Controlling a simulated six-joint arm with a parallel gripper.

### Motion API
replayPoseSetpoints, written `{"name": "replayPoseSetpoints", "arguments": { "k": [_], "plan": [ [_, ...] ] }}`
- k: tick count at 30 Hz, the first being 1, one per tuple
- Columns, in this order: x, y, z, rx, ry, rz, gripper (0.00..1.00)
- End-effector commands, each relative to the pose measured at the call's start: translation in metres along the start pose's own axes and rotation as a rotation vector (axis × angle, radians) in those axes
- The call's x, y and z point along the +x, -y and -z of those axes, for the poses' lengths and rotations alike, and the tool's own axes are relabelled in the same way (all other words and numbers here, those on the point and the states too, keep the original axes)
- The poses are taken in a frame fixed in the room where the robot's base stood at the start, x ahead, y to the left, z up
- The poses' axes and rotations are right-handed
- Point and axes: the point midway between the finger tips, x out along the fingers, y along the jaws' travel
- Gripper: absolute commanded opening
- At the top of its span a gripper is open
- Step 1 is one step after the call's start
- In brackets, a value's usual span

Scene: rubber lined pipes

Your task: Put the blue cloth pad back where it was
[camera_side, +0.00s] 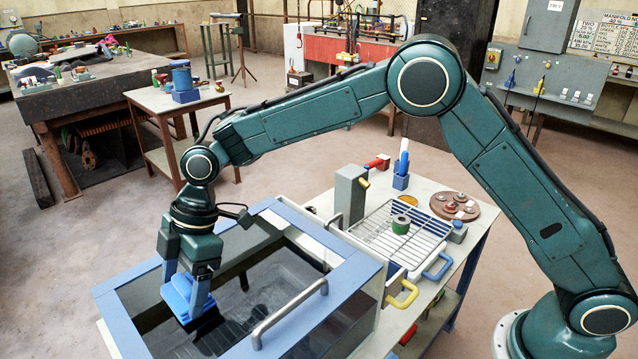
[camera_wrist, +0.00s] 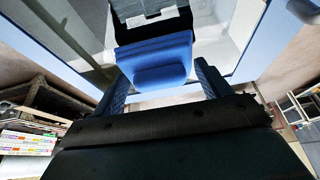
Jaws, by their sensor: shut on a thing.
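The blue cloth pad (camera_side: 179,293) is between the blue fingers of my gripper (camera_side: 186,301), which is shut on it. In the side view the gripper points down over the glass top of a blue-framed box (camera_side: 352,246). In the wrist view the blue pad (camera_wrist: 158,62) sits ahead of my gripper (camera_wrist: 163,85), with a finger on each side. A dark piece with a white label (camera_wrist: 150,14) lies beyond the pad. I cannot tell whether the pad touches the glass.
A metal bar handle (camera_side: 288,312) rises from the box's front right. Yellow (camera_side: 403,295) and blue (camera_side: 438,267) handles stick out in front.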

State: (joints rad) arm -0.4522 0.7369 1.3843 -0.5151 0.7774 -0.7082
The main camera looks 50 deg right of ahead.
Motion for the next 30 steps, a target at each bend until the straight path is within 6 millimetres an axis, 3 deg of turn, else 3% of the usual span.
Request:
{"name": "replayPoseSetpoints", "arguments": {
  "k": [14, 15, 18, 30],
  "plan": [
    [0.0057, 0.0003, -0.0024, 0.0, 0.001, 0.001, 0.52],
    [0.0057, 0.0002, -0.0024, 0.0, 0.0, 0.001, 0.82],
    [0.0055, 0.0002, -0.0024, 0.0, 0.0, 0.001, 0.98],
    [0.0024, -0.0001, -0.001, -0.001, 0.0, -0.001, 0.98]
  ]
}}
